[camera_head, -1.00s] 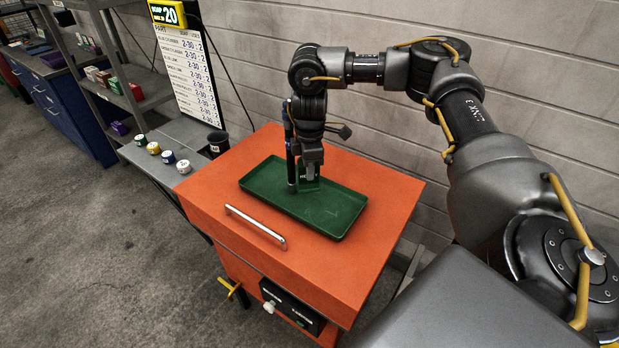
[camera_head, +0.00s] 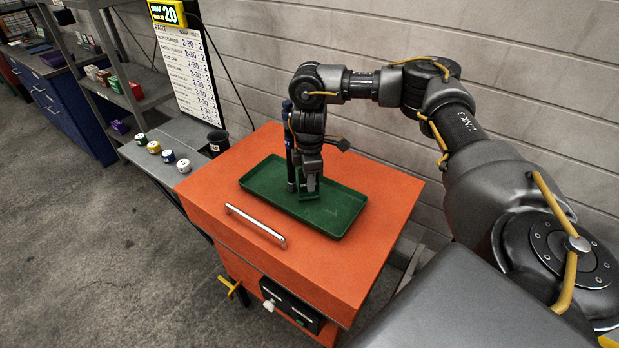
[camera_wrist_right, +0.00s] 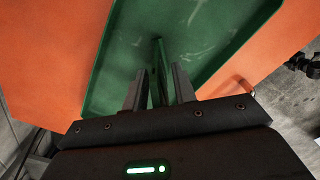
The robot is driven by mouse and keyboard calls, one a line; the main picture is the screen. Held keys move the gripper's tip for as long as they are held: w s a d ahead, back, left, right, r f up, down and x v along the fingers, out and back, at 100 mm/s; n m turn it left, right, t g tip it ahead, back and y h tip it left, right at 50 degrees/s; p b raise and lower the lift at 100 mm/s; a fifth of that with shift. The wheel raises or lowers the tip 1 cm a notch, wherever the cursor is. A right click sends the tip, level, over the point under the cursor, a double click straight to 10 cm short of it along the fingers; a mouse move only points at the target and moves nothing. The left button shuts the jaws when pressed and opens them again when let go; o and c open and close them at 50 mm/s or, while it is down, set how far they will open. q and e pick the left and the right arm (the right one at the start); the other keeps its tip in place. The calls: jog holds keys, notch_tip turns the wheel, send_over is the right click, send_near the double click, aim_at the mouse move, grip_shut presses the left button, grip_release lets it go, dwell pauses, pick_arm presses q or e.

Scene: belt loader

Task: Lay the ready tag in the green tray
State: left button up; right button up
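The green tray (camera_head: 343,221) lies on top of the orange cabinet; it also shows in the right wrist view (camera_wrist_right: 105,85). My right gripper (camera_head: 311,190) points down into the tray. The green ready tag (camera_head: 309,198) is upright at the gripper's fingertips, low over the tray floor. In the right wrist view the tag (camera_wrist_right: 159,70) is seen nearly edge-on between the fingers (camera_wrist_right: 159,80). Narrow gaps show beside it, so the fingers look parted. Whether the tag's lower edge touches the floor is hard to see. My left gripper is not in view.
The orange cabinet (camera_head: 215,190) has a metal handle (camera_head: 255,226) in front of the tray. Several small round pots stand on the grey shelf to the left, near a dark cup (camera_head: 218,141). A part board (camera_head: 188,75) stands behind. The tray around the tag is bare.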

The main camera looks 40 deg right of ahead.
jog(key=shift+r, duration=0.1)
notch_tip(320, 180, up, 12)
jog(key=shift+r, duration=0.15)
dwell(0.6)
